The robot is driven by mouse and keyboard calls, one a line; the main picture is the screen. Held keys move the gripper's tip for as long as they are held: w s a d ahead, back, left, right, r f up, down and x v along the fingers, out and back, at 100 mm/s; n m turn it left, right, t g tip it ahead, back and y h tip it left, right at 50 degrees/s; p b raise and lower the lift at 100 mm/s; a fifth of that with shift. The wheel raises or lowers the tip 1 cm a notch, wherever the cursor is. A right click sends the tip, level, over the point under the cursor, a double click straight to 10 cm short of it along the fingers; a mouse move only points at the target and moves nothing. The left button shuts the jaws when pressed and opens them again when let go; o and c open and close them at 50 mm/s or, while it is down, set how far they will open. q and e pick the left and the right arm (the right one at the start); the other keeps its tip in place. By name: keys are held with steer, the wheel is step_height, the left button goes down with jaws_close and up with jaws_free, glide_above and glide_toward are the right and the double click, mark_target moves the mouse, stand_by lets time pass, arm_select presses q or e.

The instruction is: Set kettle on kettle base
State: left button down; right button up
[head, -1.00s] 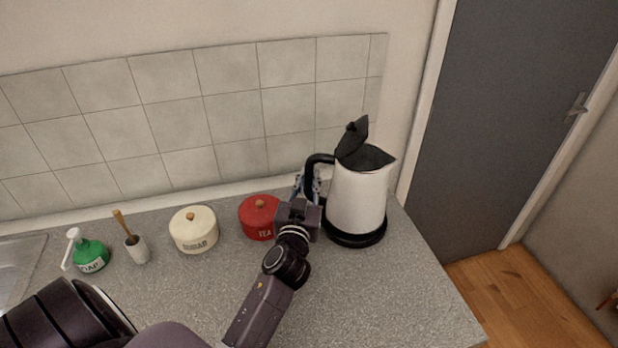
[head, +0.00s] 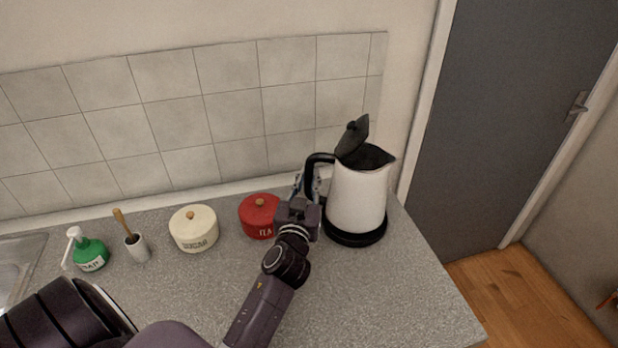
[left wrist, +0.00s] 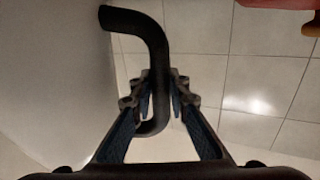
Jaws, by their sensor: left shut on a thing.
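The white kettle (head: 358,200) with a black open lid (head: 352,138) stands upright at the right of the counter. Its black base (head: 355,236) shows as a dark disc directly under it; I cannot tell whether the kettle is fully seated. My left gripper (head: 309,187) is at the kettle's handle, on the left side of the body. In the left wrist view the fingers (left wrist: 161,105) are shut on the black handle (left wrist: 157,60), with the white kettle body at the left. My right gripper is not in view.
A red tea pot (head: 259,214) stands close to the left of my gripper. A cream sugar pot (head: 193,230), a brush holder (head: 138,248) and a green soap bottle (head: 90,254) stand farther left. The counter's front right (head: 400,300) is clear.

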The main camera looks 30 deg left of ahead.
arm_select(q)
steer(key=shift+f+b, duration=0.45)
steer(key=shift+b, duration=0.35)
stand_by(0.7)
